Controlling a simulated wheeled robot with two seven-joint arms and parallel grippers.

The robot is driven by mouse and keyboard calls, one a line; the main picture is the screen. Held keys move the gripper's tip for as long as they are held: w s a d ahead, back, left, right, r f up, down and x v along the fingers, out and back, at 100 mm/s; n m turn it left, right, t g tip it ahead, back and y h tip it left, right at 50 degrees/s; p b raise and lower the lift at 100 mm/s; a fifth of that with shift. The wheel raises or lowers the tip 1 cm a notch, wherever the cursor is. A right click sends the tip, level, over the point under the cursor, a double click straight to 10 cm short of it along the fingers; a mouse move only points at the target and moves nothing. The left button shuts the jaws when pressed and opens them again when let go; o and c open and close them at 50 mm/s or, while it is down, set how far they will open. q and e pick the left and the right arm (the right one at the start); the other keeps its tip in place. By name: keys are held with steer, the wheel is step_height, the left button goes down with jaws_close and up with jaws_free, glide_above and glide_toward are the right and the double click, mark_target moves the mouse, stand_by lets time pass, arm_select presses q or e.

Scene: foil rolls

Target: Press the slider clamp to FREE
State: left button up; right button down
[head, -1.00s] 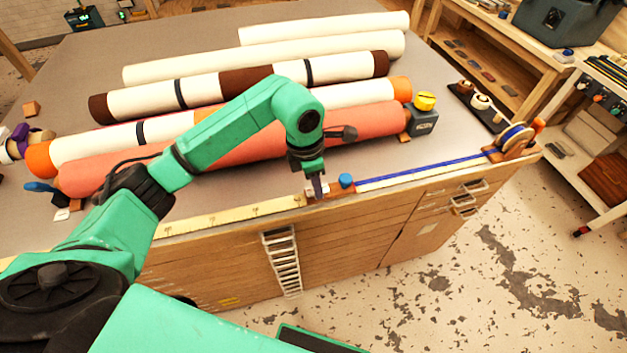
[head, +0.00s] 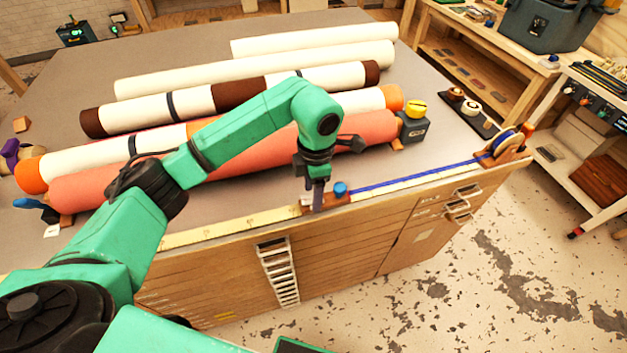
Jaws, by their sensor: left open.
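The slider clamp is a small brown block (head: 334,199) with a blue knob (head: 340,188) on top. It sits on the pale ruler rail along the table's front edge, at the near end of a blue strip (head: 420,174). My left gripper (head: 318,208) points down at the block's left part, just left of the blue knob. Its fingers look narrow from here and hide part of the block. I cannot tell whether they touch it. Any FREE marking is too small to read. My right gripper is not in view.
Several rolls lie behind the rail, the nearest a salmon one (head: 250,160). A dark box with a yellow top (head: 415,118) stands at their right end. A blue reel (head: 508,142) sits at the rail's right end. Drawer handles (head: 278,270) project below the edge.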

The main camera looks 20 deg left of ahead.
arm_select(q)
step_height(320, 180, up, 5)
steer(key=shift+w+d+r+b, duration=0.1)
steer(key=shift+b, duration=0.85)
step_height(320, 180, up, 9)
steer(key=shift+d+p, duration=0.15)
steer(key=shift+p, duration=0.3)
